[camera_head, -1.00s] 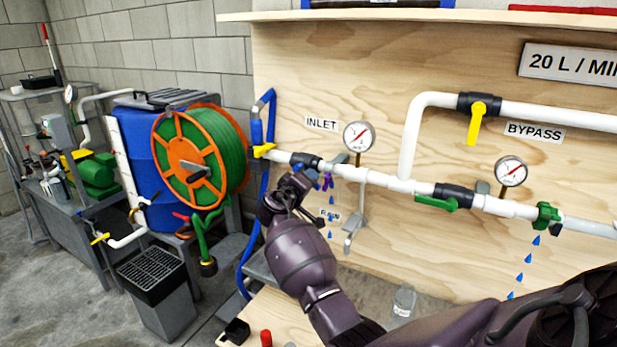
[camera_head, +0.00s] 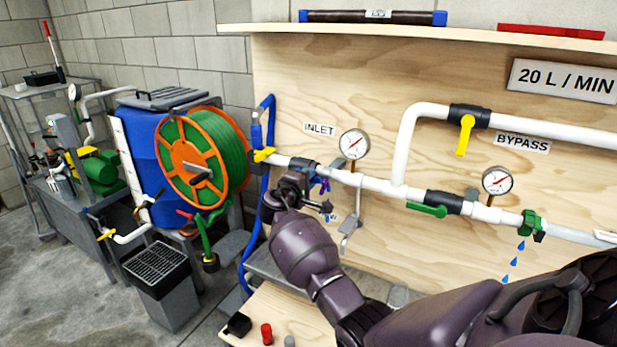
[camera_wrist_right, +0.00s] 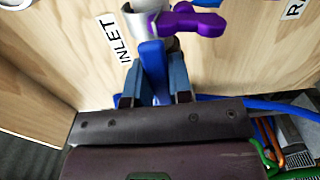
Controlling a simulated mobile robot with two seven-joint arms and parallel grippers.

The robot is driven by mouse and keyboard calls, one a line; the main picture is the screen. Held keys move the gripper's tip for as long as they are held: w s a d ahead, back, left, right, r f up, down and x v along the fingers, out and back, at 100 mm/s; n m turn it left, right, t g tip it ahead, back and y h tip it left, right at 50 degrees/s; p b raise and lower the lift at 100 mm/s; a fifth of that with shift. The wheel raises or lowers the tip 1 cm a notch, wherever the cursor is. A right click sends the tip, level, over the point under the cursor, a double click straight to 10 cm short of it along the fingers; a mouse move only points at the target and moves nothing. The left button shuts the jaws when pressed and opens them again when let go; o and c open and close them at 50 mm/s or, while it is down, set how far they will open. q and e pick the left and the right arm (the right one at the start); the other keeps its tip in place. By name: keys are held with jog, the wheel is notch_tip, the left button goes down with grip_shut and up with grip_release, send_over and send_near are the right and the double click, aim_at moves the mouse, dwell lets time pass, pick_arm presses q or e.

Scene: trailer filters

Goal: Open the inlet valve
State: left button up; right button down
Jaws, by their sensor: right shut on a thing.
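The INLET label (camera_head: 320,129) is on the plywood board above the white pipe. The inlet valve's black body (camera_head: 303,163) sits on that pipe, left of the inlet gauge (camera_head: 354,144). My right gripper (camera_head: 291,190) is at this valve, and its own wrist hides most of the handle. In the right wrist view, the gripper (camera_wrist_right: 155,92) is shut on a blue lever handle (camera_wrist_right: 152,62), with a finger on each side. A purple handle (camera_wrist_right: 190,18) is just beyond it; it also shows in the head view (camera_head: 323,185). My left gripper is not in view.
A yellow handle (camera_head: 264,154) and blue hose (camera_head: 253,220) are close left of my gripper. The bypass valve (camera_head: 466,134) has a yellow handle; a green-handled valve (camera_head: 428,210) is on the lower pipe. Drops fall below the green fitting (camera_head: 531,224). A hose reel (camera_head: 200,160) stands left.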

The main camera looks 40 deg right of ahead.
dwell(0.3)
jog(key=c, duration=1)
grip_release()
jog(key=shift+b+v, duration=0.4)
jog(key=shift+v, duration=4.95)
